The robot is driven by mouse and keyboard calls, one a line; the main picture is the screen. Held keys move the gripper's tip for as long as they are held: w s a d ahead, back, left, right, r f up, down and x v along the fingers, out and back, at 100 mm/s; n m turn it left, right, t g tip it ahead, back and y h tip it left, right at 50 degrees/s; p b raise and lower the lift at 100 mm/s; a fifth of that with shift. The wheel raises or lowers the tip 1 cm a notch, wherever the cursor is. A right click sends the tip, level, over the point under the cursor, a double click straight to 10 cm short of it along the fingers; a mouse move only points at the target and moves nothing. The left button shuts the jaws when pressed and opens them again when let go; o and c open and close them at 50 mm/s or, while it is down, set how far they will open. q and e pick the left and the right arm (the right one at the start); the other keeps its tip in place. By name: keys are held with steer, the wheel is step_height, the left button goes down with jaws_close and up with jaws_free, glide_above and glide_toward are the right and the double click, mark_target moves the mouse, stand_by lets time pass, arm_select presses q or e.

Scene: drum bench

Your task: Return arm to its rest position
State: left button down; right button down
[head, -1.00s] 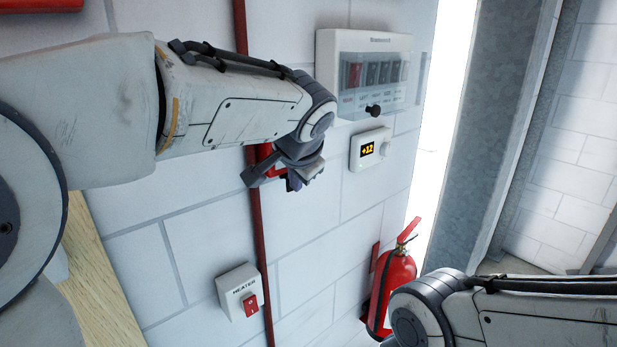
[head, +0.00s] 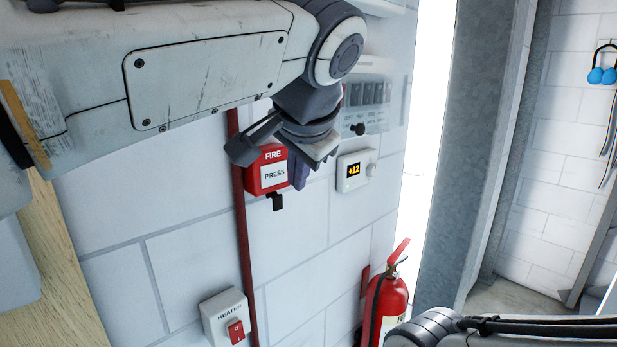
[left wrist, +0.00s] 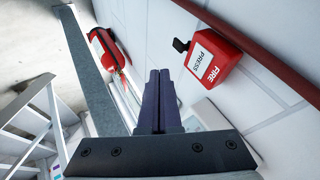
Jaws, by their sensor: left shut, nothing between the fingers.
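My left arm comes in from the upper left in the head view. Its gripper (head: 300,168) points down in front of the white wall, between the red fire call point (head: 267,172) and the thermostat. In the left wrist view the two dark fingers (left wrist: 159,90) lie together, shut and empty. The fire call point also shows there (left wrist: 214,57), to the right of the fingers and apart from them. My right arm shows at the lower right of the head view; its gripper is out of the picture.
A thermostat (head: 355,170) reading +12 and a covered switch panel (head: 368,92) are on the wall, partly behind my left arm. A heater switch (head: 228,316) is lower down. A fire extinguisher (head: 388,305) hangs near the grey door post (head: 455,150). A red pipe (head: 243,240) runs down the wall.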

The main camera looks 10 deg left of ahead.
arm_select(q)
steer(key=s+d+f+g+h, duration=0.1)
steer(key=s+f+g, duration=0.1)
steer(key=s+f, duration=0.5)
steer(key=s+d+f+g+h+b, duration=0.1)
steer(key=s+f+g, duration=0.2)
steer(key=s+f, duration=0.4)
steer(key=s+d+f+g+h, duration=0.1)
steer(key=s+f, duration=0.6)
steer(key=f, duration=1)
steer(key=shift+s+d+f+g, duration=0.15)
steer(key=shift+s+d+g, duration=0.2)
steer(key=shift+g, duration=0.45)
